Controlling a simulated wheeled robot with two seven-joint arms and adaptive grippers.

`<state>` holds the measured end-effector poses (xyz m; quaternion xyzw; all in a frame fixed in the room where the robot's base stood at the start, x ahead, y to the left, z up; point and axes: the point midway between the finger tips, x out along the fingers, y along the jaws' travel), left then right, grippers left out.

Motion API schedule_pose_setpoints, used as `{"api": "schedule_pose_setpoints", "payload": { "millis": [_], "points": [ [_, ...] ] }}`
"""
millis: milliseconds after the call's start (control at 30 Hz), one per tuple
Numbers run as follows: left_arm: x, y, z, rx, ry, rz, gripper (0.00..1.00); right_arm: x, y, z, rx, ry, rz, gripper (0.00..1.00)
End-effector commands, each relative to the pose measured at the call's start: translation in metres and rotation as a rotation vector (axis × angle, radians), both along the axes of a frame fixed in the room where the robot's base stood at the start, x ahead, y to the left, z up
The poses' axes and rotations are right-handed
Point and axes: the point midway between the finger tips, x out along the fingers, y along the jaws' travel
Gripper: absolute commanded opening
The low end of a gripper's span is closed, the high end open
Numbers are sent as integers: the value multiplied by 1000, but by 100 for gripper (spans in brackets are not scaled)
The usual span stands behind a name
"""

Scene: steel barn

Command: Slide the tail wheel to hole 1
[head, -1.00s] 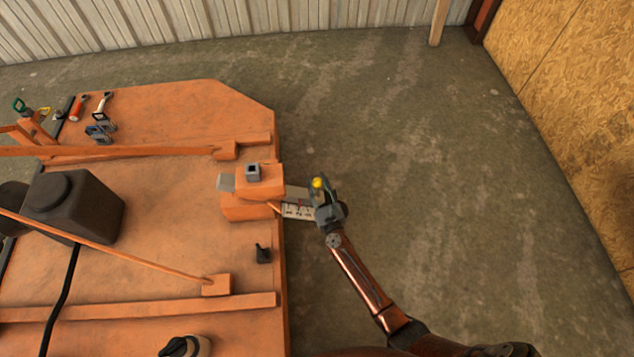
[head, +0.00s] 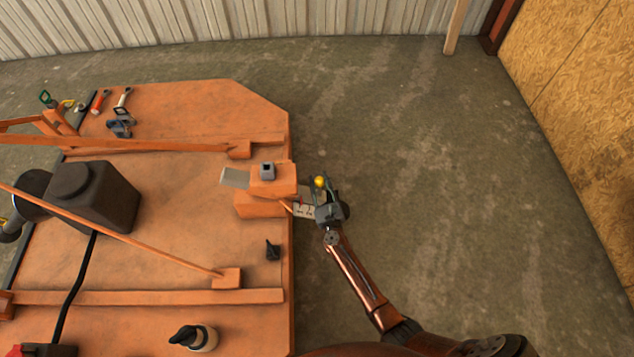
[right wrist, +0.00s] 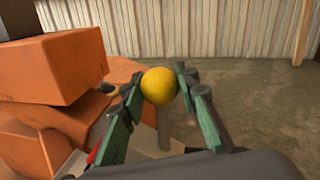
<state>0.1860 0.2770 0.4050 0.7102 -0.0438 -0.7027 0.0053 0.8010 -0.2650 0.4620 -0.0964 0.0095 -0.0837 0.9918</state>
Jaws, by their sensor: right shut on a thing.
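The tail wheel's slide bar is a flat grey bar (head: 235,177) running through an orange housing (head: 273,182) at the deck's right edge. Its left end sticks out over the deck. Its right part carries a pale marked plate (head: 303,210), whose marks are too small to read. A yellow ball knob (head: 320,182) stands at the outer end. My right gripper (head: 323,190) is shut on this knob; in the right wrist view the yellow knob (right wrist: 159,86) sits between both fingertips. The wheel itself and the holes cannot be made out. My left gripper is not in view.
The orange deck (head: 180,220) carries a black gearbox (head: 95,195), a small dark lever (head: 273,250) and a white-and-black bottle-like item (head: 195,338). Several tools, including a red-handled one (head: 100,101), lie at the far left. Open floor (head: 430,190) is right of the deck.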

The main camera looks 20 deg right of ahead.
Motion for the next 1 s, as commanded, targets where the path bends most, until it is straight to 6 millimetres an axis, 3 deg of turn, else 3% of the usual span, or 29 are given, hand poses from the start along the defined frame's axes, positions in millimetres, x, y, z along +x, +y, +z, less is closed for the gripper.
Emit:
{"api": "schedule_pose_setpoints", "payload": {
  "millis": [100,133,400,767,1000],
  "points": [
    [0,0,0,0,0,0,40,2,8,3,3,-4,12,0],
    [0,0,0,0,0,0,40,2,8,3,3,-4,12,29],
    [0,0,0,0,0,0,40,2,6,3,2,-4,10,47],
    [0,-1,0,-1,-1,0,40,-6,4,0,3,-1,5,47],
    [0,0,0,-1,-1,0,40,-48,11,0,3,0,5,47]
  ]
}}
